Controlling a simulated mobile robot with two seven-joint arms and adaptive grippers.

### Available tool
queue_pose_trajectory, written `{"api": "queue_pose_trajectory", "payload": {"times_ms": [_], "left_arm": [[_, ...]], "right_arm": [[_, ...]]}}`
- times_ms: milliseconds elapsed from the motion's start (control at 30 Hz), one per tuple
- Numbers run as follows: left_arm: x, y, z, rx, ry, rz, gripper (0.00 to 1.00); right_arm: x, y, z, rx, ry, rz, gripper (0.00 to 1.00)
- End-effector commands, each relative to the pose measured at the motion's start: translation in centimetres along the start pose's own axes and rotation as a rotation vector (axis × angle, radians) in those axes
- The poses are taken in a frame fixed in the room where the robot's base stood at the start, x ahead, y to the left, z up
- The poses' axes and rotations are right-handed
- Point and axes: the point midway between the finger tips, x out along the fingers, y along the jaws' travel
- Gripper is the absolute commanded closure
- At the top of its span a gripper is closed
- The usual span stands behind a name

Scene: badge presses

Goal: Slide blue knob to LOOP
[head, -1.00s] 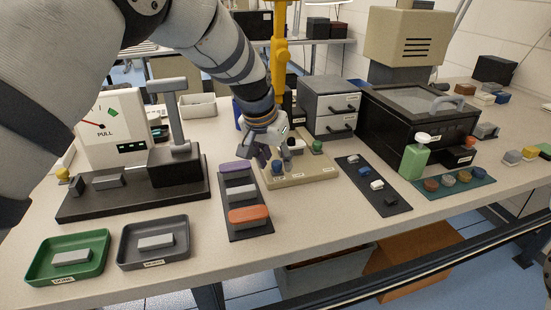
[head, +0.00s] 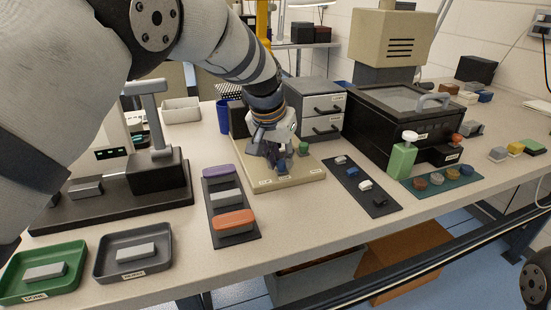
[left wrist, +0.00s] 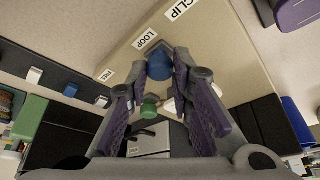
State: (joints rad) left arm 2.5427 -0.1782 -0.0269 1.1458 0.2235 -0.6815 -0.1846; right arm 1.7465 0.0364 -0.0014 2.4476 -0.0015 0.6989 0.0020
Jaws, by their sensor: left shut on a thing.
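The blue knob (head: 282,168) stands on the beige board (head: 312,172) near its front edge. In the left wrist view the blue knob (left wrist: 160,67) is between the fingertips of my left gripper (left wrist: 165,72), which is shut on it. The knob is close to the LOOP label (left wrist: 145,39) and farther from the CLIP label (left wrist: 179,9). In the head view my left gripper (head: 277,160) reaches down over the board and partly hides the knob. My right gripper is out of view.
A green knob (head: 303,148) stands behind on the same board; a white knob (left wrist: 170,105) shows in the left wrist view. A dark strip with purple, grey and orange blocks (head: 234,222) lies left, another dark strip (head: 372,205) right. Grey drawers (head: 318,108) stand behind.

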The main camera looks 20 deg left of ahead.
Motion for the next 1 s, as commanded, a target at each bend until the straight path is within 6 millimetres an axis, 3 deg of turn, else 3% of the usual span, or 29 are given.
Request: {"api": "queue_pose_trajectory", "payload": {"times_ms": [33, 67, 133, 167, 500, 800, 1000], "left_arm": [[0.1, 0.2, -0.1, 0.000, 0.005, 0.004, 1.00], [0.1, 0.3, -0.1, 0.000, 0.005, 0.005, 0.77], [0.0, 0.2, -0.1, 0.000, 0.006, 0.005, 0.61], [0.0, 0.2, -0.1, 0.000, 0.005, 0.004, 0.59], [-0.7, 0.1, -0.1, 0.000, 0.005, 0.003, 0.59], [-8.4, 0.1, -0.2, 0.000, 0.007, 0.003, 0.59], [-11.5, 0.2, -0.1, 0.001, 0.004, 0.004, 0.59]], "right_arm": [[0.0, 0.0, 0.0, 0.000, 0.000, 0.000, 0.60], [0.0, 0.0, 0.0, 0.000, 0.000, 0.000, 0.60], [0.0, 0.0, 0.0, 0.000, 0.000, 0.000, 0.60], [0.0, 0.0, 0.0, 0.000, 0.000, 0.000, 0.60], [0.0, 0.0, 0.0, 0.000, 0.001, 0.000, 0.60], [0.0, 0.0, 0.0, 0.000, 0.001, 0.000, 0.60], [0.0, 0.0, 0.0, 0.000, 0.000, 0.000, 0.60]]}}
